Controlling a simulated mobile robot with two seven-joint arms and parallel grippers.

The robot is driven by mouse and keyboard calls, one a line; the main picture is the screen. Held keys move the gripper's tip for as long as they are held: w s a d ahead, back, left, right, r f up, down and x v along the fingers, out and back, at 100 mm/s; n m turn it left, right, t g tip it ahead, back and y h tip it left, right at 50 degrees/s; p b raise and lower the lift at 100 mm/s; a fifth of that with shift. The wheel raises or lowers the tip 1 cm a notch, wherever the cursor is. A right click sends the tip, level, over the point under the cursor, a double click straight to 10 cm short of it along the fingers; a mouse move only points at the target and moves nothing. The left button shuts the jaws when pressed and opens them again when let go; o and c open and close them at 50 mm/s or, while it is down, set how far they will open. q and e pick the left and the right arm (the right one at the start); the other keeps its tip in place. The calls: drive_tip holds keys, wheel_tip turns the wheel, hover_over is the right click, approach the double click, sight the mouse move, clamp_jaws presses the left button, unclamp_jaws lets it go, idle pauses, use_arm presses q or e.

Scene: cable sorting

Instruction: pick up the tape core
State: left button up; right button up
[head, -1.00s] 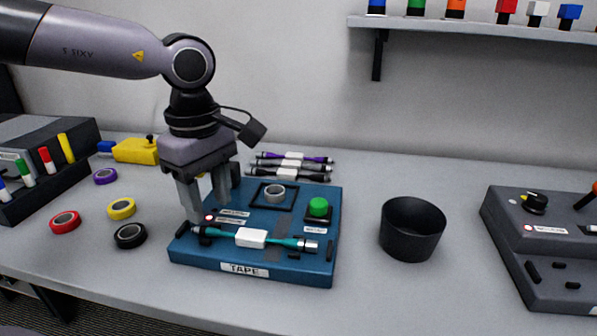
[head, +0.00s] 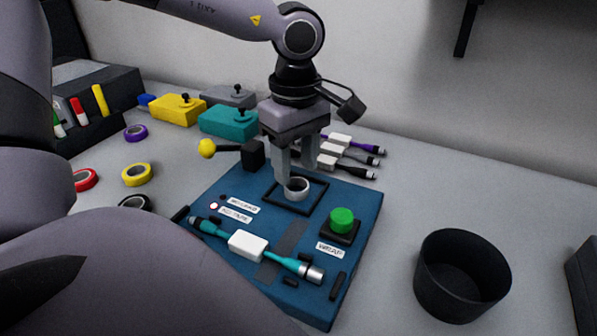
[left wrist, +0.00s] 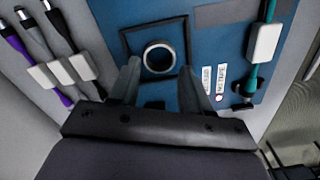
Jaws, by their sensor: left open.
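The tape core (head: 297,195) is a small light-grey ring. It lies inside a black square frame (head: 318,207) on the blue tape station (head: 215,183). It also shows in the left wrist view (left wrist: 146,58), inside the frame. My left gripper (head: 296,180) points down at the core. Its two fingers are apart, with nothing held between them. In the left wrist view the fingertips (left wrist: 161,69) stand on either side of the core's near edge. I cannot tell whether they touch it. My right gripper is not in view.
A teal cable with a white block (head: 248,246) lies across the station's front. A green button (head: 342,220) stands right of the core. A black cup (head: 462,277) is further right. Several cables (head: 340,148) lie behind. A yellow-knobbed lever (head: 207,148) stands left of the gripper.

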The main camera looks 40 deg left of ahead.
sight(297, 177)
use_arm(q)
wheel_tip(297, 177, down, 4)
drive_tip(key=shift+d+r, duration=0.15)
drive_tip(key=shift+r, duration=0.1)
drive_tip(key=shift+c, duration=0.4)
drive_tip(key=c, duration=0.6)
drive_tip(key=shift+r, duration=0.1)
